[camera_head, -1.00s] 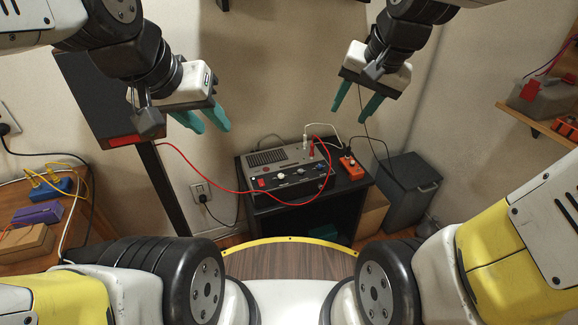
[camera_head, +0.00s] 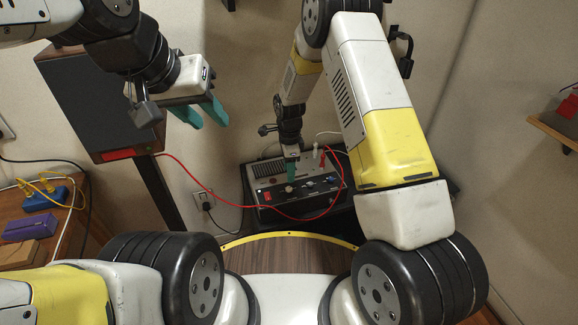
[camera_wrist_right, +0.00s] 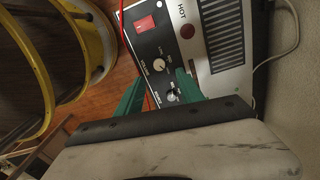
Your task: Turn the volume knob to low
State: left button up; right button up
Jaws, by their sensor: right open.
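In the right wrist view, a pale knob (camera_wrist_right: 159,63) next to lettering that seems to read VOLUME lies just beyond my right fingertips. A second silver knob (camera_wrist_right: 172,96) shows between the fingers. My right gripper (camera_wrist_right: 160,76) is open, pointing down over the panel; in the head view it (camera_head: 291,172) is at the panel's upper edge. Whether it touches a knob I cannot tell. My left gripper (camera_head: 203,118) is open and empty, high at left.
A red cable (camera_head: 190,175) loops across the amplifier's front. A dark speaker (camera_head: 95,100) on a stand is at left. A wooden desk with a purple box (camera_head: 33,225) is at far left.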

aim_at(289, 188)
notch_tip(289, 188, down, 8)
dwell(0.4)
jog(key=shift+c, duration=0.5)
grip_shut()
